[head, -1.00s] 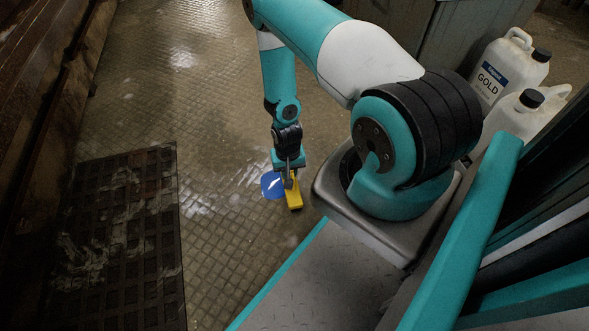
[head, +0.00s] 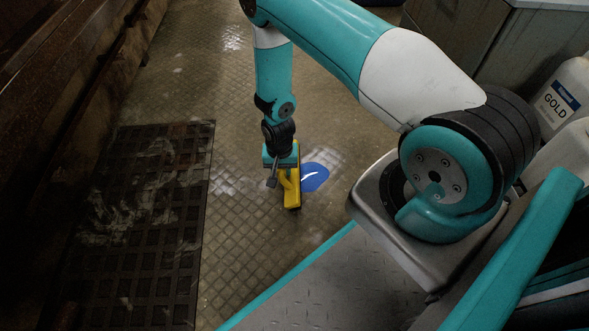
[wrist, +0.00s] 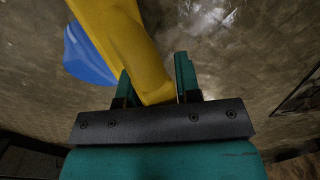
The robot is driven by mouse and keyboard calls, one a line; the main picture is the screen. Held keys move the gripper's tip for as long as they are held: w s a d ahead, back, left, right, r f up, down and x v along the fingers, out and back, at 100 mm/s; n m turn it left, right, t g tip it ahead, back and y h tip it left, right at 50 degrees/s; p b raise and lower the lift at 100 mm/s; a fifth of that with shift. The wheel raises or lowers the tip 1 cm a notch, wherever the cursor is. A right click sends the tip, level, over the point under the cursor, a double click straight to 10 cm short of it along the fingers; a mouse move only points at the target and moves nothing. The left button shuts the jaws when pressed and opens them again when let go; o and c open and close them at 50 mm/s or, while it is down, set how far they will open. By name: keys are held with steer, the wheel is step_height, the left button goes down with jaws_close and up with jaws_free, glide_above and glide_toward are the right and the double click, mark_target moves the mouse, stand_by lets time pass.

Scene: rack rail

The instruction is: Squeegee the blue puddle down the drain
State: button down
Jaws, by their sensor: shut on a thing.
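My gripper (head: 283,168) points down near the floor and is shut on a yellow squeegee (head: 293,190). In the wrist view the yellow squeegee (wrist: 125,40) passes between my two fingers. The blue puddle (head: 316,178) lies on the floor just right of the squeegee in the head view, partly hidden by it. The wrist view shows the puddle (wrist: 86,56) beyond the squeegee's left side. I cannot tell whether the squeegee touches the floor. The drain, a dark square-holed grate (head: 165,262), lies to the left with bare floor between.
A dark wall or rack (head: 60,75) runs along the left. White jugs (head: 562,95) and a grey cabinet (head: 530,40) stand at the right. The wet patterned floor (head: 235,235) between grate and squeegee is clear.

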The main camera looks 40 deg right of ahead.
steer(key=w+a+b, duration=0.3)
steer(key=w+a, duration=0.2)
steer(key=a, duration=0.2)
steer(key=w+a+b, duration=0.3)
steer(key=w+a, duration=0.2)
steer(key=a, duration=0.2)
steer(key=w+a+b, duration=0.2)
steer(key=w+a, duration=0.2)
steer(key=a, duration=0.4)
steer(key=shift+w+a+f+b, duration=0.1)
steer(key=shift+w+f+b, duration=0.1)
steer(key=shift+w+b, duration=0.2)
step_height(320, 180, up, 7)
steer(key=p, duration=0.6)
steer(key=shift+w+f, duration=0.1)
steer(key=shift+f, duration=0.05)
